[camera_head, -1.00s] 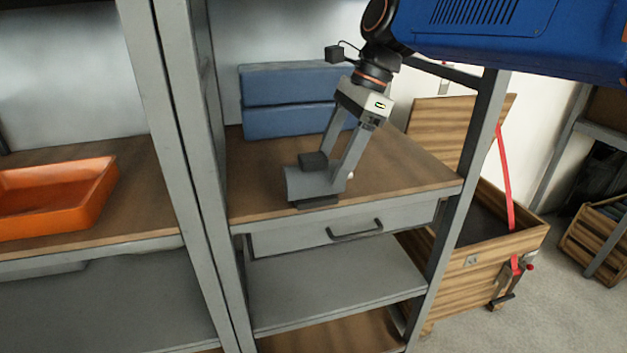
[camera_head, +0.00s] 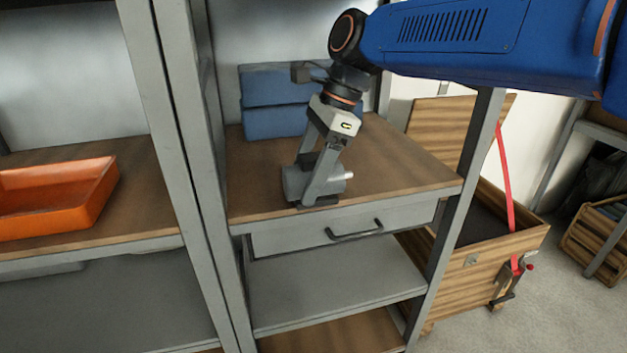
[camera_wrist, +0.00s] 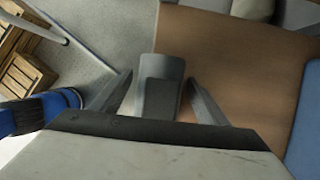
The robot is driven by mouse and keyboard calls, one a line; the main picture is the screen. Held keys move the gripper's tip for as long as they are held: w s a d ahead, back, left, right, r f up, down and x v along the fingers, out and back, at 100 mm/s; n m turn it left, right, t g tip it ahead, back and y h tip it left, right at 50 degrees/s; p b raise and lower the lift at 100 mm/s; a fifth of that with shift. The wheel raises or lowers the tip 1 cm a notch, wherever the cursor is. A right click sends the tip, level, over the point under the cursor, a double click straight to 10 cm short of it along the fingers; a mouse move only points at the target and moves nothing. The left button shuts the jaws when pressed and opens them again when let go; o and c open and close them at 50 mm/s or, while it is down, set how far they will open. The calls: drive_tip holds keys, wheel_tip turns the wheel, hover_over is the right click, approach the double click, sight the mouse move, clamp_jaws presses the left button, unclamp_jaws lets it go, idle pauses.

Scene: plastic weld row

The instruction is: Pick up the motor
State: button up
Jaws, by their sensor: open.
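The motor (camera_head: 294,184) is a grey cylinder with a pale shaft stub at its right end. It rests on the brown wooden shelf near the front edge. It also shows in the wrist view (camera_wrist: 160,88) between the two fingers. My gripper (camera_head: 313,198) points down over the motor, with one finger in front of its body and the other largely hidden behind it. In the wrist view the fingers (camera_wrist: 155,95) stand apart on either side of the motor, with a gap visible at the right. Contact with the motor cannot be told.
Two stacked blue boxes (camera_head: 272,121) stand at the back of the shelf (camera_head: 400,165). A grey rack post (camera_head: 466,190) rises at the right. A grey drawer (camera_head: 290,240) is below. An orange tray (camera_head: 55,212) sits on the left shelf. An open wooden crate (camera_head: 450,265) stands right.

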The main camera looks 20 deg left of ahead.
clamp_jaws()
drive_tip(key=shift+r, duration=0.1)
